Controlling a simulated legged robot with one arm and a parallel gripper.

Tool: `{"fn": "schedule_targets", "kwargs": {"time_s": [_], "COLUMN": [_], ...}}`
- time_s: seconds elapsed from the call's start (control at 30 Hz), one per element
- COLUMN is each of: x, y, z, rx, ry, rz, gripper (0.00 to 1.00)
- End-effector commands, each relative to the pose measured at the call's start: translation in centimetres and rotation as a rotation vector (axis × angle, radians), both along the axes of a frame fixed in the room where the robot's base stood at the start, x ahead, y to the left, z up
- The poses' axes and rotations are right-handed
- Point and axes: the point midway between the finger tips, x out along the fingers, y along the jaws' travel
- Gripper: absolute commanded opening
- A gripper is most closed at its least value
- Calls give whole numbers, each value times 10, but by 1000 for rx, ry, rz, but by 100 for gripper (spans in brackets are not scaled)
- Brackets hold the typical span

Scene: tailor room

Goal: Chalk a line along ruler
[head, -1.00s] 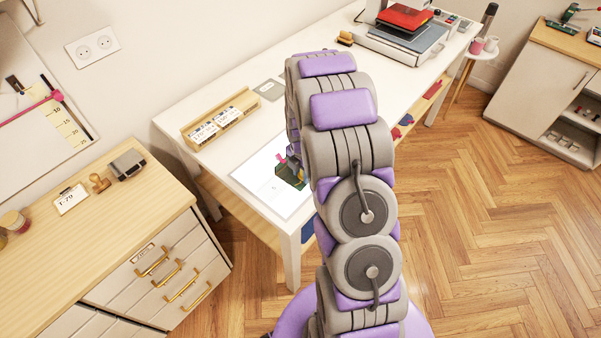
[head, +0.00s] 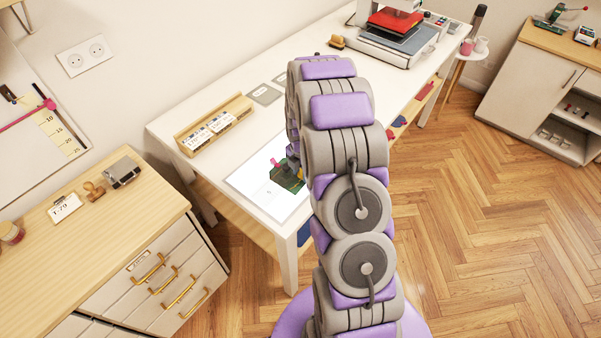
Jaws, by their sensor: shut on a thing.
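A white sheet or panel (head: 249,181) lies on the near end of the long white table (head: 262,126). A small dark green patch (head: 287,182) with a pink bit (head: 275,163) shows over it, beside my arm. My gripper (head: 291,168) is at this spot, mostly hidden behind my own arm links. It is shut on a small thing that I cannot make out. I cannot tell whether it touches the sheet. I cannot pick out a chalk or a ruler on the table for sure.
A wooden rack with labelled rolls (head: 214,124) stands behind the sheet. A heat press (head: 392,38) is at the table's far end. A drawer cabinet (head: 150,268) stands at left. A board with a numbered yellow scale (head: 56,131) is on the left. The floor at right is clear.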

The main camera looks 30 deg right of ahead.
Motion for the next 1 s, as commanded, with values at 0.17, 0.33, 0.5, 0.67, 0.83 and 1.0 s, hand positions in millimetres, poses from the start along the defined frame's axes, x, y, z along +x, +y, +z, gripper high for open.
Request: {"fn": "schedule_targets", "kwargs": {"time_s": [0.17,0.33,0.5,0.67,0.83,1.0], "x": [3,2,2,4,6,6], "y": [-5,-6,-6,-11,-16,-17], "z": [0,1,1,1,2,2], "rx": [0,0,0,1,0,0], "ry": [0,0,0,-1,0,0], "rz": [-1,-1,-1,-1,-1,0], "gripper": [8,8,8,8,8,8]}}
